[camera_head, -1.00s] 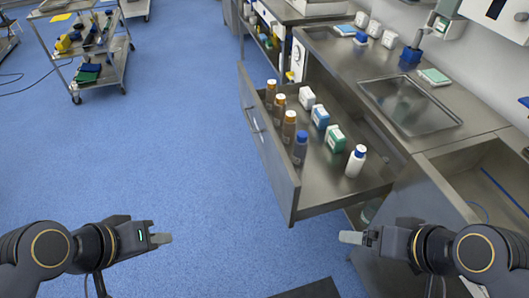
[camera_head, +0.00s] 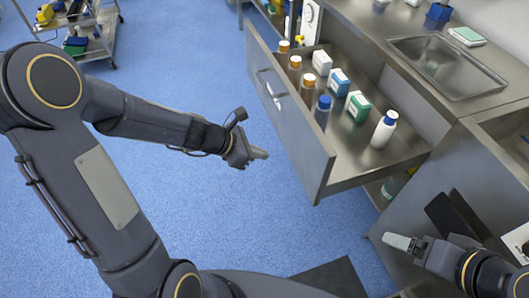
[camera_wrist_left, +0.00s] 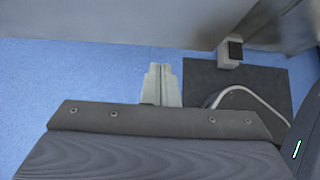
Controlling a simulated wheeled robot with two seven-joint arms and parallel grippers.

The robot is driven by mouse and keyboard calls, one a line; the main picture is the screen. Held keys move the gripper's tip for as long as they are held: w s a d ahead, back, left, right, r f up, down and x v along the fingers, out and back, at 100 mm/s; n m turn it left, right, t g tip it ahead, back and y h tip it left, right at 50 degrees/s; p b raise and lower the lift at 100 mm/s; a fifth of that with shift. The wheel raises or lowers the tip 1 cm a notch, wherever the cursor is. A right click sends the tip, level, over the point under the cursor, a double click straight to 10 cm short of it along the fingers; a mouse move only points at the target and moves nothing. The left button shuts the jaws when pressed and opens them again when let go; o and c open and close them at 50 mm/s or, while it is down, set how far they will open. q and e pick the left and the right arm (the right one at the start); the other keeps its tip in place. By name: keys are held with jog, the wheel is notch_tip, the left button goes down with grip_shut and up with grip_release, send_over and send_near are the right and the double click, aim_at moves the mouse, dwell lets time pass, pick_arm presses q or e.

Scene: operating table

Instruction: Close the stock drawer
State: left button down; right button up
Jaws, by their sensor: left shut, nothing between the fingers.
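The stock drawer (camera_head: 290,125) is pulled well out of the metal cabinet, its front panel facing left with a bar handle (camera_head: 269,91). Inside stand several capped bottles, a white bottle with a blue cap (camera_head: 384,129) and small boxes, including a green-and-white one (camera_head: 357,105). My left gripper (camera_head: 260,154) is shut and empty, to the left of the drawer front and apart from it in the head view. Its closed fingers show over the floor in the left wrist view (camera_wrist_left: 161,85). My right gripper (camera_head: 396,241) is below the drawer's near right corner; its finger gap cannot be seen.
The counter has a sink (camera_head: 440,65) and a green-and-white pack (camera_head: 467,36). An open compartment (camera_head: 510,130) lies right of the drawer. A trolley (camera_head: 95,45) stands far left. A dark mat (camera_head: 335,280) lies on the floor. Blue floor is clear left of the drawer.

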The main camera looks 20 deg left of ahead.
aim_at(299, 158)
pick_arm(q)
jog(key=x, duration=0.3)
jog(key=r+b+x, duration=0.1)
jog(key=x, duration=0.2)
jog(key=d+b+x, duration=0.1)
jog(key=x, duration=0.2)
jog(key=shift+w+d+r, duration=0.1)
jog(key=shift+w+d, duration=0.05)
jog(key=shift+w, duration=0.3)
jog(key=shift+w+d, duration=0.35)
jog(key=shift+d, duration=0.2)
